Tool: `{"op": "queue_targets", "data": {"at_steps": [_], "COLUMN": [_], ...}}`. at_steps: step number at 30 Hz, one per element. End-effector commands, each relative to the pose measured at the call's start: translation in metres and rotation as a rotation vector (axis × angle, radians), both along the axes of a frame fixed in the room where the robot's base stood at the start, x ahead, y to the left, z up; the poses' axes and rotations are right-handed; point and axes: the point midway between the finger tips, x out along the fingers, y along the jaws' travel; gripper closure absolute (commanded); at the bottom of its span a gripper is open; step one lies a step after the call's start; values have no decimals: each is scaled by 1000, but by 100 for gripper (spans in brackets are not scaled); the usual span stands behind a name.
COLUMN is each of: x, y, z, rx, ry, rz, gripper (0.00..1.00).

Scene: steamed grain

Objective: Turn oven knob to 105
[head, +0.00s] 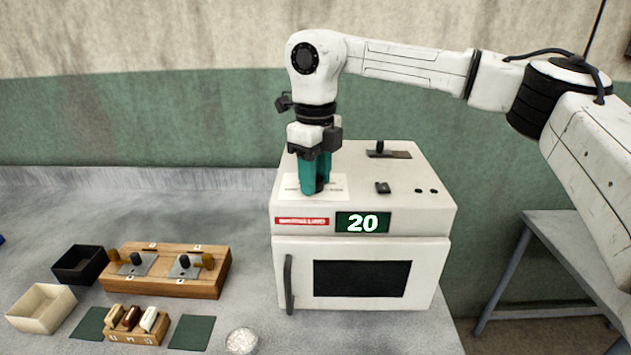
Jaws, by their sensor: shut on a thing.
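A white oven (424,215) stands on the grey counter, its door closed, with a dark window and a vertical handle at the left. Its green display (363,222) reads 20. My gripper (317,189) points straight down over the top left of the oven, its green fingers shut on the oven knob. The fingers hide most of the knob; a dark bit shows between their tips. A white dial plate (335,190) lies under them, its marks too small to read.
A slider (390,154), a dark switch (383,188) and two small buttons are also on the oven top. At left are a wooden block with fittings (165,285), a small rack of blocks (137,328), a black box (78,265), a cream box (42,308) and a dish of grain (241,341).

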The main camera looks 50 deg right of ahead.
Motion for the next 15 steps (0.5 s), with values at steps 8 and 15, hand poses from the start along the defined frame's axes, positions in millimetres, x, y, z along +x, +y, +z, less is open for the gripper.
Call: {"op": "queue_targets", "data": {"at_steps": [8,15], "x": [0,1], "y": [1,2], "z": [-2,-1], "rx": [-2,-1], "ry": [-2,-2], "rz": [-264,-492], "gripper": [91,91]}}
